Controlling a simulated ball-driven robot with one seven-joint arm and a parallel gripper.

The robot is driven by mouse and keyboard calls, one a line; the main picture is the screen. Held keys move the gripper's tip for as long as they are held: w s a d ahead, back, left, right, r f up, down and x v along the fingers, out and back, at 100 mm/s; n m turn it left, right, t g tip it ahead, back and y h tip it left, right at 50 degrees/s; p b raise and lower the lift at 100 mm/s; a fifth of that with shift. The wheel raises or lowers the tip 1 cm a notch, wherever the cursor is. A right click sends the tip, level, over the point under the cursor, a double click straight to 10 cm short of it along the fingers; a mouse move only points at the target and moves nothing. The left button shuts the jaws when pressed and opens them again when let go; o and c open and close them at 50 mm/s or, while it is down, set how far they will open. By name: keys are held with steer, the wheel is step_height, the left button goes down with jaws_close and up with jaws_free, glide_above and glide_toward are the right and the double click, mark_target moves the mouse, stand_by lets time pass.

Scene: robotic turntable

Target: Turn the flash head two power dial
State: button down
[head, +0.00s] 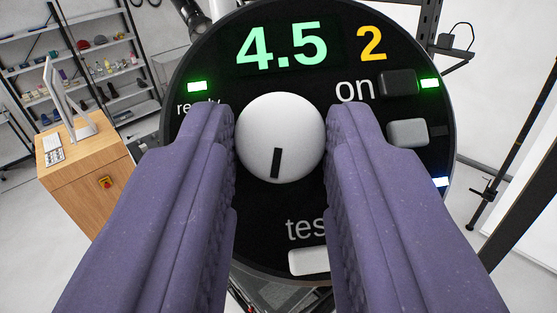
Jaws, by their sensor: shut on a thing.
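The flash head two (260,205) shows as a round black panel that fills the middle of the head view. Its display reads a green "4.5" (282,46) and a yellow "2" (371,43). The white round power dial (281,125) sits at the panel's centre, its dark pointer mark (276,163) pointing down and slightly left. My gripper (281,135) has its two purple fingers on the left and right sides of the dial, shut on it. The left finger covers part of the "ready" label; the right finger covers part of the "test" label.
On the panel are a dark "on" button (398,83), a grey button (408,132) and a white test button (309,262). A wooden desk (75,185) with a monitor stands at left before shelves (85,60). A black stand (505,140) is at right.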

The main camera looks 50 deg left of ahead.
stand_by(0.5)
steer(key=c, duration=1.1)
jaws_free()
steer(key=shift+d, duration=0.1)
steer(key=b+v, duration=0.2)
steer(key=v, duration=0.5)
steer(key=shift+s+d, duration=0.15)
steer(key=shift+d, duration=0.2)
